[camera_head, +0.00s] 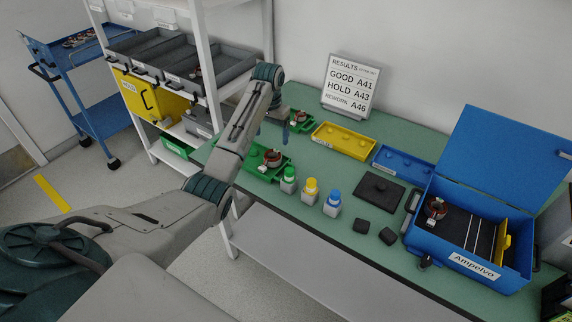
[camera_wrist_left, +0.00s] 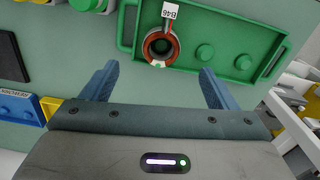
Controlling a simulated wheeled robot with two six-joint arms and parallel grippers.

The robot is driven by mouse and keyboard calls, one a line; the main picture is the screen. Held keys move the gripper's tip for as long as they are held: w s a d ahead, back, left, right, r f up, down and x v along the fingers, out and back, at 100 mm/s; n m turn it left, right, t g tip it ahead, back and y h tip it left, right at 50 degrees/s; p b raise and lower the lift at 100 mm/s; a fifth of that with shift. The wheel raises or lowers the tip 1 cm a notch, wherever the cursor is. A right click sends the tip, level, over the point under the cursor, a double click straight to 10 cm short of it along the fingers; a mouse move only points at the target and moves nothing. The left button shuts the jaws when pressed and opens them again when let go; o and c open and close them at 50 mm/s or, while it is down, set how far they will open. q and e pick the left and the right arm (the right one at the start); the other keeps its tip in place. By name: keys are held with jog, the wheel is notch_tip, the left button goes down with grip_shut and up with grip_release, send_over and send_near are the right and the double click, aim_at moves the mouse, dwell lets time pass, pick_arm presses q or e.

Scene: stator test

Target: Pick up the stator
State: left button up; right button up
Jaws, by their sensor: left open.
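A stator (camera_head: 272,158), a dark ring with copper windings, sits at the right end of the green tray (camera_head: 251,176) on the bench. In the left wrist view the stator (camera_wrist_left: 161,48) carries a tag reading B46, and the green tray (camera_wrist_left: 198,69) around it has green pegs. My left gripper (camera_head: 272,133) hangs beyond this stator, partly hidden by its own arm. In the wrist view its blue fingers (camera_wrist_left: 155,82) are spread apart, with nothing between them. The stator lies just ahead of the fingertips, apart from them. My right gripper is out of view.
Another stator (camera_head: 300,116) sits behind my left gripper. An open blue case (camera_head: 470,262) at right holds a stator (camera_head: 435,207). Capped bottles (camera_head: 311,191) stand beside the green tray. A yellow tray (camera_head: 344,141), blue tray (camera_head: 402,165) and sign (camera_head: 350,84) are further back.

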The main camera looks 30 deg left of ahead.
aim_at(272, 153)
pick_arm(q)
notch_tip(272, 153, down, 4)
jog(key=shift+r+p, duration=0.1)
jog(key=shift+p, duration=0.3)
jog(key=shift+f, duration=0.5)
jog(key=f+p, duration=0.1)
jog(key=f, duration=0.1)
jog(key=f+p, duration=0.1)
jog(key=f, duration=0.1)
jog(key=shift+w+a+f, duration=0.15)
jog(key=shift+w+f, duration=0.05)
jog(key=shift+f, duration=0.15)
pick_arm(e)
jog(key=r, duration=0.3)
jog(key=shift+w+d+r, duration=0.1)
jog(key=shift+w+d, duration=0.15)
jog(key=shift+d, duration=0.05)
pick_arm(q)
jog(key=c, duration=1.3)
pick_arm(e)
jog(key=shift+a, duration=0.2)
